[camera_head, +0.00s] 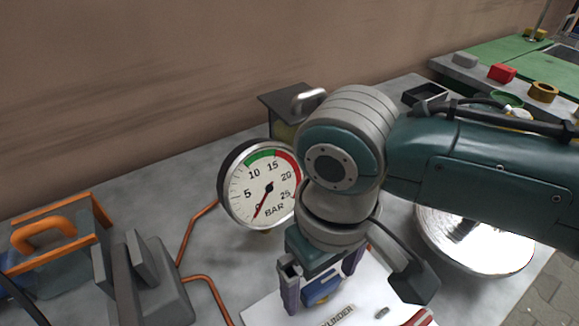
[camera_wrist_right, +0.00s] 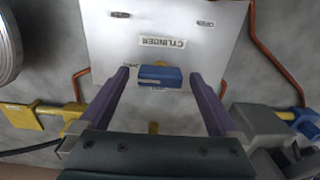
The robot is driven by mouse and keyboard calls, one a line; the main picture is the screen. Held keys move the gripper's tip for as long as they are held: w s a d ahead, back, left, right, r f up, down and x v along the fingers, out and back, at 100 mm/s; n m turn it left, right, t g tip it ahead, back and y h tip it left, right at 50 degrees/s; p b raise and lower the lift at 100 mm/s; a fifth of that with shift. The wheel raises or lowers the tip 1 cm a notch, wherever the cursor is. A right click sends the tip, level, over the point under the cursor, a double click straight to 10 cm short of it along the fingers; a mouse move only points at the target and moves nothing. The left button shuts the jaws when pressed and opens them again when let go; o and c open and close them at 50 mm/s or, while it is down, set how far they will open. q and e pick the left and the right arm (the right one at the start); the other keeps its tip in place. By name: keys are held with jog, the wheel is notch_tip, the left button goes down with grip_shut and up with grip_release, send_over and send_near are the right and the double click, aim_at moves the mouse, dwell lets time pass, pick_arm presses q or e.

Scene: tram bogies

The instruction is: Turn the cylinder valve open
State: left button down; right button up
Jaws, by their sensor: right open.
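The cylinder valve shows as a blue handle (camera_head: 322,290) over a white panel (camera_head: 262,311) with a "CYLINDER" label. In the right wrist view the blue handle (camera_wrist_right: 160,76) lies crosswise, with the label (camera_wrist_right: 163,42) just beyond it. My right gripper (camera_head: 320,281) is open, pointing down, with one purple finger on each side of the handle. In the wrist view the fingertips (camera_wrist_right: 160,72) flank it with small gaps; whether they touch it I cannot tell. The round gauge (camera_head: 258,187) marked BAR has its needle near 0.
An orange-handled box (camera_head: 60,245) is at the far left. A shiny round dish (camera_head: 475,243) lies right, below my right arm. A wall (camera_head: 150,80) closes off the back.

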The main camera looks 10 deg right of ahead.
jog(key=shift+c, duration=0.3)
jog(key=c, duration=1.3)
jog(key=n+p, duration=0.2)
jog(key=n, duration=0.1)
jog(key=shift+r, duration=0.15)
jog(key=n+p, duration=0.1)
jog(key=n, duration=0.3)
jog(key=shift+n+p, duration=0.35)
jog(key=shift+n, duration=0.05)
jog(key=n, duration=0.4)
jog(key=shift+n+p, duration=0.3)
jog(key=shift+p, duration=0.05)
jog(key=n, duration=0.5)
jog(key=shift+n, duration=0.4)
